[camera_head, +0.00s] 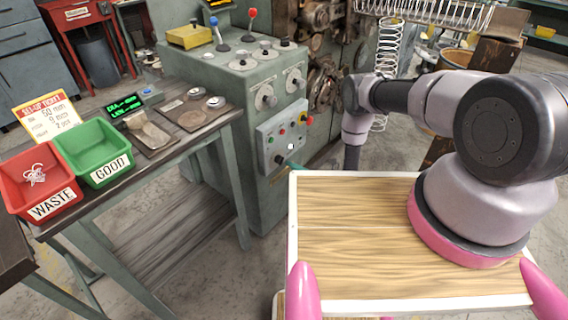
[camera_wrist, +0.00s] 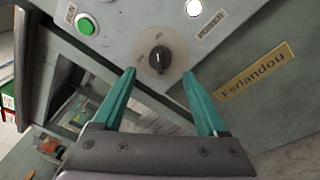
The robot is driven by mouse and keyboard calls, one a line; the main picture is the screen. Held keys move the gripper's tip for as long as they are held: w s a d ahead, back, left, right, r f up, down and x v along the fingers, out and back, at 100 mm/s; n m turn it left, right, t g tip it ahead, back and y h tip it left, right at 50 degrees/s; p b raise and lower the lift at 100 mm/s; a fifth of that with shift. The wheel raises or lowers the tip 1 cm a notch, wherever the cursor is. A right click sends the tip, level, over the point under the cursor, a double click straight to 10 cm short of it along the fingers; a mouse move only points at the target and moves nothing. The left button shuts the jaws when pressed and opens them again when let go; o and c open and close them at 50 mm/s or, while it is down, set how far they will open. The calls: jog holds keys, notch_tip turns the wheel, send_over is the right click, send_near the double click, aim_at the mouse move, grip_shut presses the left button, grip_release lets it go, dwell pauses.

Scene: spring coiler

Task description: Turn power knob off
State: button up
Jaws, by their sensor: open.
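The black power knob (camera_wrist: 159,58) sits on a round beige plate on the machine's grey control panel (camera_wrist: 125,35). Its white pointer line runs roughly up and down in the wrist view; the small markings around it are too small to read surely. My gripper (camera_wrist: 159,76) is open, with one teal finger on each side below the knob, and nothing is between them. I cannot tell whether either finger touches the knob. In the head view, a teal fingertip (camera_head: 292,164) shows beside the knob (camera_head: 279,159) low on the panel, and my wrist hides the rest.
A green button (camera_wrist: 86,26) and a white lit button (camera_wrist: 194,8) are near the knob, with a "POWER" label (camera_wrist: 211,25). A "Ferlandou" plate (camera_wrist: 255,72) is to the right. A table with red (camera_head: 38,183) and green (camera_head: 92,154) bins stands left of the machine.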

aim_at(280, 160)
jog(key=shift+x, duration=2.6)
grip_shut()
